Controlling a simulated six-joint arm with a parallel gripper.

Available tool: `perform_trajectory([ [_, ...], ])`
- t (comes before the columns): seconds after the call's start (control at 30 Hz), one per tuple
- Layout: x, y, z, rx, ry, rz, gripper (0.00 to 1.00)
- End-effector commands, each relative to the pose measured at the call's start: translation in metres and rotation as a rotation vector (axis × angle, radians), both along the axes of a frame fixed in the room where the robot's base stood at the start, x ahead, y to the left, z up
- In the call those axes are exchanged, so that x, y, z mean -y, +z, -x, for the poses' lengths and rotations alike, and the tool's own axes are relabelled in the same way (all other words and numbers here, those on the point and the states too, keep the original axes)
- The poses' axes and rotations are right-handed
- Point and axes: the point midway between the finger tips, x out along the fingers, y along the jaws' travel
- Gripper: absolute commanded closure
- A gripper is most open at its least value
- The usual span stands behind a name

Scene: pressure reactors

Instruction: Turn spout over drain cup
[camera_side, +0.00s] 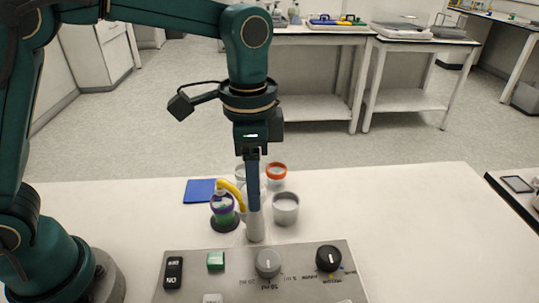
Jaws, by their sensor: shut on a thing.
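The yellow spout (230,189) curves out to the left from the top of a white post (255,228). Its tip is at the purple-rimmed cup (223,206), which sits on a dark round base. My gripper (253,200) points straight down at the post and is shut on the spout; its fingers hide the grip itself. A grey cup (286,210) stands right of the post. An orange-rimmed cup (276,172) and a pale cup (240,173), partly hidden by my gripper, stand behind. No label shows which is the drain cup.
A control panel (205,258) with a grey knob (267,262), a black knob (329,258) and switches lies at the front. A blue pad (199,191) lies behind the purple-rimmed cup. The white table (420,220) is clear on the right.

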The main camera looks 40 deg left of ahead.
Motion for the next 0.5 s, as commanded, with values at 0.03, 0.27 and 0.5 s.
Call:
perform_trajectory([
  [0.03, -0.0004, 0.0011, -0.0004, 0.003, 0.001, 0.000, 1.00],
  [0.27, -0.0004, 0.0012, -0.0004, 0.003, -0.003, 0.000, 1.00],
  [0.5, -0.0003, 0.0014, -0.0004, 0.003, -0.068, -0.001, 1.00],
])
